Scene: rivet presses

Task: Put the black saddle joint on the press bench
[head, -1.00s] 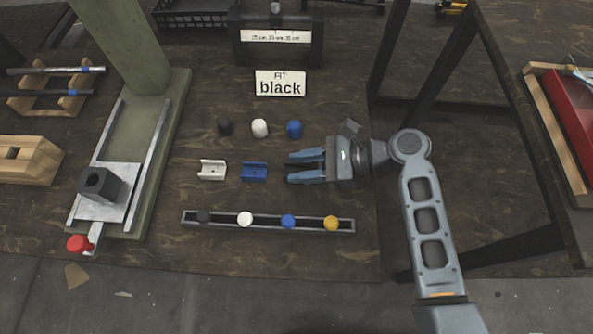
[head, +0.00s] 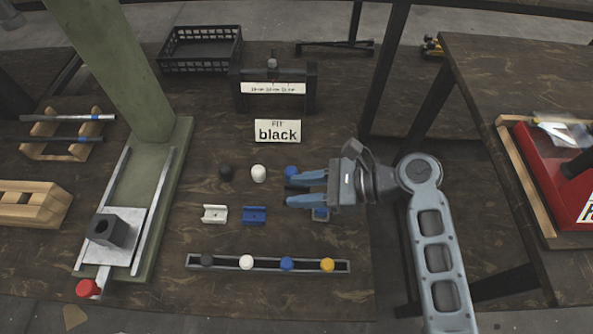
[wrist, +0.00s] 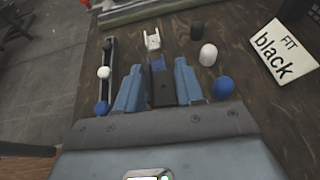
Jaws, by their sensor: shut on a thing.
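My gripper (head: 290,189) is above the wooden bench, right of the saddle joints, with its fingers pointing left. In the wrist view my gripper (wrist: 161,90) is shut on the black saddle joint (wrist: 163,90), which shows dark between the fingers. The head view does not show the joint clearly. A white saddle joint (head: 215,214) and a blue saddle joint (head: 254,215) lie on the bench. A small blue-grey piece (head: 320,214) shows just below the fingers; I cannot tell what it is. A sign (head: 278,131) reads "FIT black".
A green press (head: 165,160) stands at left, with a dark block (head: 112,230) on its slide and a red knob (head: 88,288). Black, white and blue domed caps (head: 258,173) stand behind the joints. A rail (head: 218,263) with coloured pegs lies in front. A black crate (head: 200,48) is behind.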

